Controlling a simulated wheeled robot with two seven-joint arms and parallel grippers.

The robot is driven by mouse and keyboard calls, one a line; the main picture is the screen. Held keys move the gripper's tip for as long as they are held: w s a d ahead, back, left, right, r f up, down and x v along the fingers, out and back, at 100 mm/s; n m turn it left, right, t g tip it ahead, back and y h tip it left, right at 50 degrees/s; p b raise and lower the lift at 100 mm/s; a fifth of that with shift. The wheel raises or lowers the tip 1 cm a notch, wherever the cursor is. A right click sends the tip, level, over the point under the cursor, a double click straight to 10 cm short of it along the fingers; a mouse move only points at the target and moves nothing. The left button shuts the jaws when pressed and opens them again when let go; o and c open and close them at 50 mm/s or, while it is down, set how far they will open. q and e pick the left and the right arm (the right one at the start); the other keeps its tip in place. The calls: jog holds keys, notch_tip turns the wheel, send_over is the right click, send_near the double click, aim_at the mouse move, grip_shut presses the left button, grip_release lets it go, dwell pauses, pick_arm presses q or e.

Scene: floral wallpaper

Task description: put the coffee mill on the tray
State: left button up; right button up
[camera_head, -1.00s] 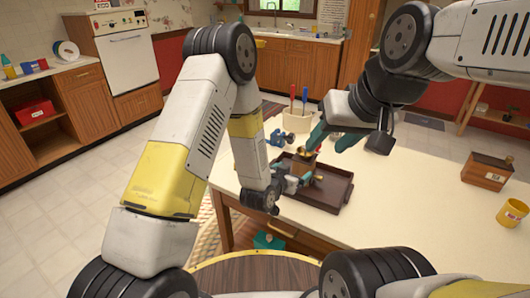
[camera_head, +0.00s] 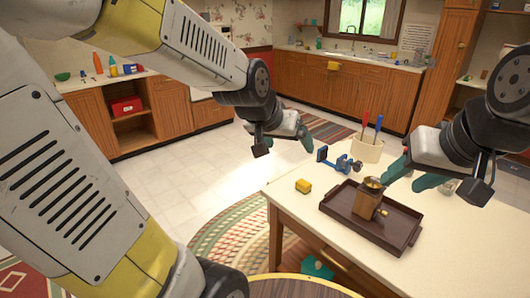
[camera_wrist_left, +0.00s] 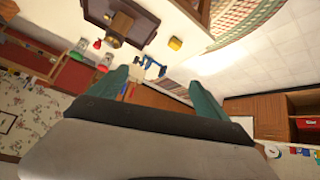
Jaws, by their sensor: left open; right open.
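The coffee mill (camera_head: 366,203), a wooden box with a brass bowl on top and a small knob low on its side, stands upright on the dark brown tray (camera_head: 403,236). The mill (camera_wrist_left: 121,26) and tray (camera_wrist_left: 147,30) also show at the top of the left wrist view. My left gripper (camera_head: 304,134) is open and empty, away from the mill, out past the table's far left side. My right gripper (camera_head: 408,178) is open just right of the mill's bowl; I cannot tell whether a fingertip touches it.
On the table, a yellow block (camera_head: 303,186) lies left of the tray. A blue clamp-like tool (camera_head: 339,162) and a cream holder (camera_head: 368,150) with red and blue-handled tools stand behind it. The table's front right is clear. Wooden cabinets (camera_head: 340,80) line the far wall.

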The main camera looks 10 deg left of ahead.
pick_arm(q)
jog(key=s+a+r, duration=0.1)
jog(key=s+a, duration=0.1)
jog(key=s, duration=0.4)
jog(key=s+a+r+n+g, duration=0.1)
jog(key=s+a+r, duration=0.1)
jog(key=s, duration=0.5)
jog(key=shift+s+a+g+y, duration=0.15)
jog(key=shift+a+g+y, duration=0.15)
jog(key=shift+a, duration=0.05)
